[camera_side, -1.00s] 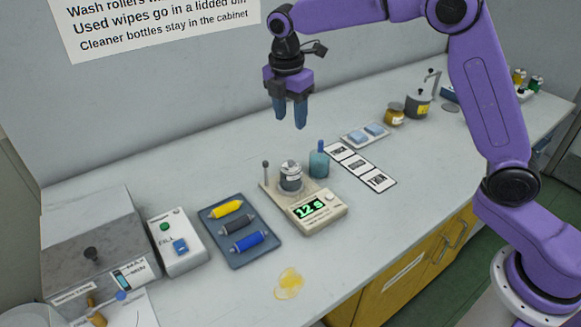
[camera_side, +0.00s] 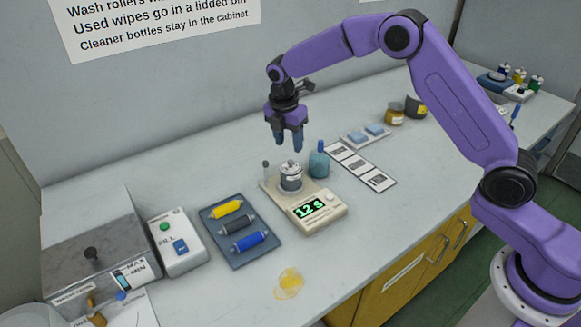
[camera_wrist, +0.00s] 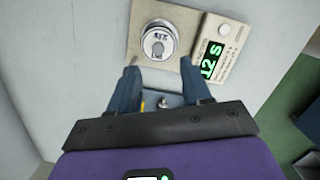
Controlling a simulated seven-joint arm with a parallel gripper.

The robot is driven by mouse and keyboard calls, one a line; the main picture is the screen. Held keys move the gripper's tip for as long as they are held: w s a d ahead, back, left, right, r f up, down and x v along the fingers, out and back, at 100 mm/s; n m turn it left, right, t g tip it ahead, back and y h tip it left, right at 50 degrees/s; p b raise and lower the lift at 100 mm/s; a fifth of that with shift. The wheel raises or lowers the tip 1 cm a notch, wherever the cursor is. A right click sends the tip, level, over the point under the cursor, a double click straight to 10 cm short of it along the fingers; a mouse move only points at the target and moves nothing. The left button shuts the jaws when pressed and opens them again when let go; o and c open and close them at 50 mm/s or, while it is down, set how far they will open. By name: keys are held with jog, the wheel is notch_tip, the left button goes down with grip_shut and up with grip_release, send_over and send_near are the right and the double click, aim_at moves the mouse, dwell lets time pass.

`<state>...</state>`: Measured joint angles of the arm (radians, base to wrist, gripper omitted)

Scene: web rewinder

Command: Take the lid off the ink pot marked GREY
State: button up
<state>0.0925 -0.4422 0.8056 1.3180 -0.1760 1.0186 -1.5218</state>
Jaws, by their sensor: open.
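In the wrist view the lid (camera_wrist: 158,40) shows from above as a round disc with a grey knob in the middle, beyond my fingertips. My gripper (camera_side: 288,148) is open and empty, pointing down just above the pot. Its two blue fingers (camera_wrist: 159,66) show in the wrist view with a gap between them, apart from the lid.
A teal bottle (camera_side: 319,161) stands close to the right of the pot, and a thin post (camera_side: 265,170) to its left. A blue tray (camera_side: 239,252) with yellow, grey and blue rollers lies at left. Printed cards (camera_side: 360,165) lie at right. The front bench is mostly clear around a yellow smear (camera_side: 289,283).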

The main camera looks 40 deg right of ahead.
aim_at(291, 161)
jog(key=shift+w+d+f, duration=0.1)
jog(key=shift+d+f, duration=0.05)
jog(key=shift+f, duration=0.95)
jog(key=shift+w+d+f, duration=0.15)
jog(key=shift+d+f, duration=0.05)
jog(key=shift+f, duration=0.95)
jog(key=shift+w+d+f, duration=0.1)
jog(key=shift+d+f, duration=0.05)
jog(key=shift+f, duration=0.95)
grip_shut()
